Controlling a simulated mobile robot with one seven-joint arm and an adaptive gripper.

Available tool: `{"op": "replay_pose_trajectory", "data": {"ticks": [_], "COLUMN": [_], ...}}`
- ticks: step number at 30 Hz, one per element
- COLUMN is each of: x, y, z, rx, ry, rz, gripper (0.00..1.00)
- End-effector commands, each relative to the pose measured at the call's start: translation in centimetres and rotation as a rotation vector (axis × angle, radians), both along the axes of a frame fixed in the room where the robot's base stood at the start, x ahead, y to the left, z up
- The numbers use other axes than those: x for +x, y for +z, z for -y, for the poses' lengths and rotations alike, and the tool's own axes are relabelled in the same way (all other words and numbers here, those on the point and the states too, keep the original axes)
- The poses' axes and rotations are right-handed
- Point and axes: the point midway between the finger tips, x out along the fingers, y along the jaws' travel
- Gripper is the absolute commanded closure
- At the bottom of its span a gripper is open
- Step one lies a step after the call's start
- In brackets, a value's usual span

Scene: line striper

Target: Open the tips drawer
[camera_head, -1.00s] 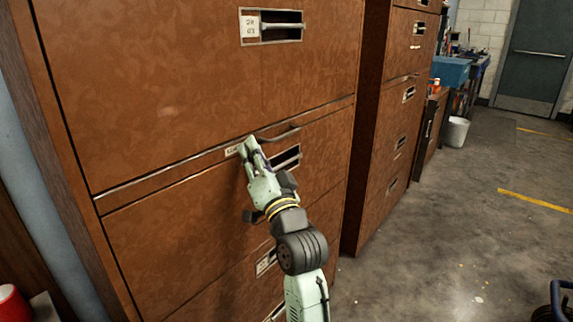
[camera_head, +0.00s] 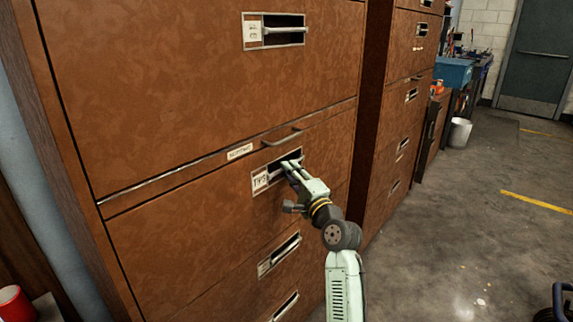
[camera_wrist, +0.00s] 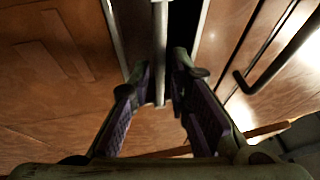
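The tips drawer (camera_head: 215,205) is a brown wood-grain front in the tall cabinet, flush with the drawers around it. Its label (camera_head: 260,181) reads TIPS, at the left end of a metal-framed recessed handle (camera_head: 270,168). My gripper (camera_head: 289,166) is at this handle, partly covering it. In the wrist view, my gripper (camera_wrist: 160,72) has its two fingers apart, with the handle's metal bar (camera_wrist: 159,45) between them. A gap shows beside the bar; I cannot tell whether either finger touches it.
Above is a thin labelled slide (camera_head: 239,152) with a protruding bar pull (camera_head: 283,138), close over my gripper. More closed drawers lie above and below (camera_head: 279,254). A second cabinet (camera_head: 397,110) stands to the right.

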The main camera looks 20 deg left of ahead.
Motion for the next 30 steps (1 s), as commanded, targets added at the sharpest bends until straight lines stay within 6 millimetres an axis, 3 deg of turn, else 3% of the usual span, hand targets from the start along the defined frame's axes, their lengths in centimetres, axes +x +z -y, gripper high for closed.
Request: {"op": "replay_pose_trajectory", "data": {"ticks": [6,16,24,30], "x": [1.5,1.8,1.8,1.8], "y": [0.5,0.5,0.5,0.5], "z": [-1.7,-2.0,-2.0,-1.9], "rx": [-0.001,-0.001,-0.001,-0.001], "ry": [0.001,0.0,0.0,0.0], "rz": [0.001,0.001,0.001,0.001], "gripper": [0.83,0.83,1.0,1.0]}}
